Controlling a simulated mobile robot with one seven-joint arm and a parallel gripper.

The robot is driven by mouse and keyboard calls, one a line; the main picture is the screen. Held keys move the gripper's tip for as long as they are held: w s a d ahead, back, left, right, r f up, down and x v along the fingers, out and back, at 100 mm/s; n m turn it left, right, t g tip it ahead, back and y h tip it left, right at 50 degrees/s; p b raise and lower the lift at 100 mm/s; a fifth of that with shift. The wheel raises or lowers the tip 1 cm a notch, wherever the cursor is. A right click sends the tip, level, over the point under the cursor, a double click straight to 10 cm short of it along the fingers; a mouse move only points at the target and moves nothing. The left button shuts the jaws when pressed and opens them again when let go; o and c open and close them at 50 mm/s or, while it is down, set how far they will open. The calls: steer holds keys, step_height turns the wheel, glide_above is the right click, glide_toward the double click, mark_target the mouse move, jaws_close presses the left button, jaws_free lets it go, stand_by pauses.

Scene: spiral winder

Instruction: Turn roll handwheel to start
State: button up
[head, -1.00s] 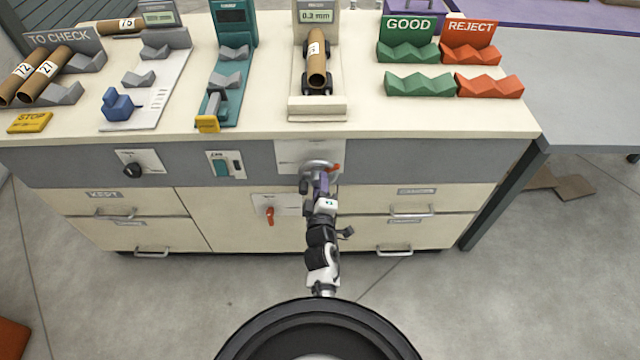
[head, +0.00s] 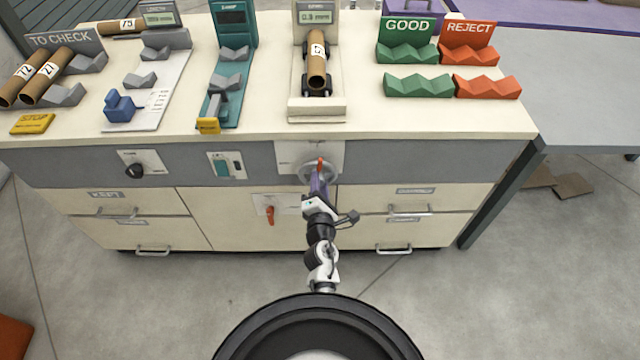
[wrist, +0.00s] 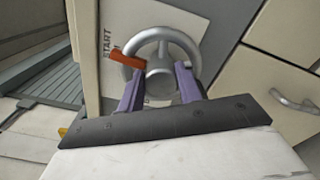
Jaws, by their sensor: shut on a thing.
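The roll handwheel (head: 306,171) is a grey metal ring on a white plate on the front of the bench. Its red marker (head: 320,162) stands near the top of the ring in the head view. In the wrist view the handwheel (wrist: 141,46) shows from close up, with its red marker (wrist: 127,59) at the left, just below a START label (wrist: 107,42) on the plate. My gripper (wrist: 159,78) has its two purple fingers on either side of the hub and is shut on the handwheel. The fingertips are partly hidden by the wheel.
Above the handwheel a cardboard tube (head: 317,68) lies on dark rollers under a small display (head: 315,17). A red lever (head: 270,215) and drawer handles (head: 410,208) stick out nearby. A dark knob (head: 134,171) is to the left. The floor in front is clear.

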steer(key=shift+r+n, duration=0.15)
steer(key=shift+n, duration=0.45)
steer(key=o, duration=1)
steer(key=shift+s, duration=0.15)
